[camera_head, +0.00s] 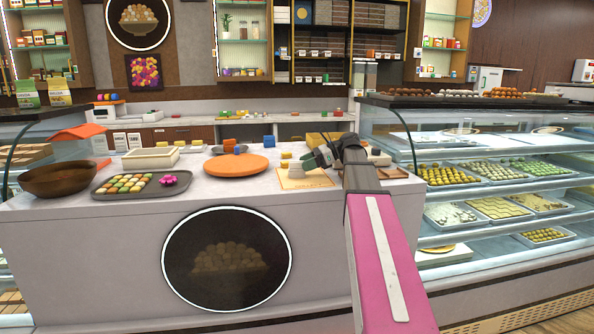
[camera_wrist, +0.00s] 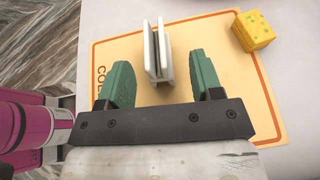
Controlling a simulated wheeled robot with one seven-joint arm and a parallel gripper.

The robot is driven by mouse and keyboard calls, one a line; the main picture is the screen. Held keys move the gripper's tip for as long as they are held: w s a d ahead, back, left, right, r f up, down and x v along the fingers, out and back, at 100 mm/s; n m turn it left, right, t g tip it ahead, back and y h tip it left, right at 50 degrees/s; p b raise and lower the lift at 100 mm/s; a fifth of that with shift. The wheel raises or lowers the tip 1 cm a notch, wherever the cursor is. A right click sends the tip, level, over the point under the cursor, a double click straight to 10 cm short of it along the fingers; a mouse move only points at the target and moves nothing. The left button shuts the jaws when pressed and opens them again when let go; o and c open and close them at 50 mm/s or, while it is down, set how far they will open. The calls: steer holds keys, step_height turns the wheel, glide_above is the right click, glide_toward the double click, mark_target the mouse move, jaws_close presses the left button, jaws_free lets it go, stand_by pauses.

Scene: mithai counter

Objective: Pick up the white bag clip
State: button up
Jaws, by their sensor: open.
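The white bag clip (camera_wrist: 158,50) stands on an orange-bordered cream mat (camera_wrist: 112,52) in the wrist view. It is a narrow white piece with a dark slot along its middle. My gripper (camera_wrist: 165,82) is open, with one green finger on each side and a gap between them. The clip lies just beyond the gap, nearer the left finger. In the head view my gripper (camera_head: 318,158) is low over the mat (camera_head: 303,182) on the counter. I cannot clearly tell the clip apart there.
A yellow block (camera_wrist: 253,31) sits at the mat's right corner. On the counter (camera_head: 213,195) stand an orange round board (camera_head: 236,166), a grey tray of sweets (camera_head: 110,192), a brown bowl (camera_head: 62,180) and a white tray (camera_head: 150,160). A glass display case (camera_head: 480,150) rises at the right.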

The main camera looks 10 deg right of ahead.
mark_target(294, 168)
steer(key=x, duration=0.4)
steer(key=shift+s+f, duration=0.1)
steer(key=shift+f, duration=0.05)
steer(key=c, duration=1)
